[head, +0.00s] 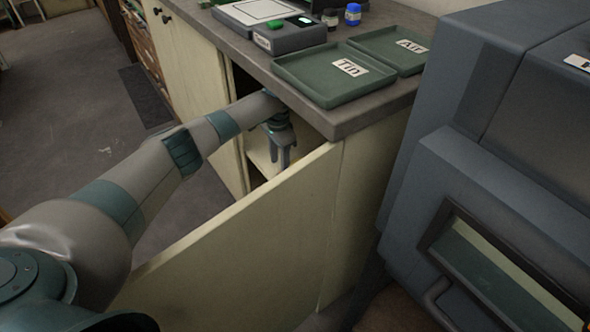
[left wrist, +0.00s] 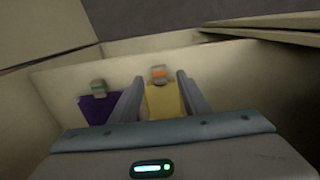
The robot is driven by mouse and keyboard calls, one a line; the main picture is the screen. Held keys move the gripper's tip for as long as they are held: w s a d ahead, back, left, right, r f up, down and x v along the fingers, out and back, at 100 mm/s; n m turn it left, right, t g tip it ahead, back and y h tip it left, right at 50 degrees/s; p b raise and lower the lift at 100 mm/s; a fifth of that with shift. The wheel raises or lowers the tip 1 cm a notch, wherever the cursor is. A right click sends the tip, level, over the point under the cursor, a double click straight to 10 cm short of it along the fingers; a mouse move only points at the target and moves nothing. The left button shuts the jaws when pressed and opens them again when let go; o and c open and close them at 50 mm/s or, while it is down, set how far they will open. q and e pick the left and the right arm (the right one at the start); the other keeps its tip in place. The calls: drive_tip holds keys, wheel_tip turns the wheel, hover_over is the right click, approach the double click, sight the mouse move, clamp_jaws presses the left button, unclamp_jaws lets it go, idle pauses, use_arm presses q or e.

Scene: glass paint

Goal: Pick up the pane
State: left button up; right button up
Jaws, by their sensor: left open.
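My left gripper (head: 280,162) points down at the open cupboard under the counter, behind the open door. In the left wrist view its two fingers (left wrist: 160,82) are apart. A yellow pane (left wrist: 164,101) with an orange-and-white piece at its top shows between the fingers; I cannot tell how deep it sits between them, and its lower part is hidden by the gripper body. A purple pane (left wrist: 97,108) with a green-and-white piece at its top is to the left of the fingers. Neither pane shows in the head view. My right gripper is not in view.
The open cupboard door (head: 235,240) stands close in front of my left forearm. The counter (head: 372,115) above holds green trays labelled Tin (head: 315,88) and Air (head: 385,60), a grey device (head: 285,40) and small jars. A blue-grey machine (head: 420,190) stands at the right.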

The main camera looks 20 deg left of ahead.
use_arm(q)
drive_tip(key=shift+s+f, duration=0.15)
drive_tip(key=shift+f, duration=2.1)
clamp_jaws()
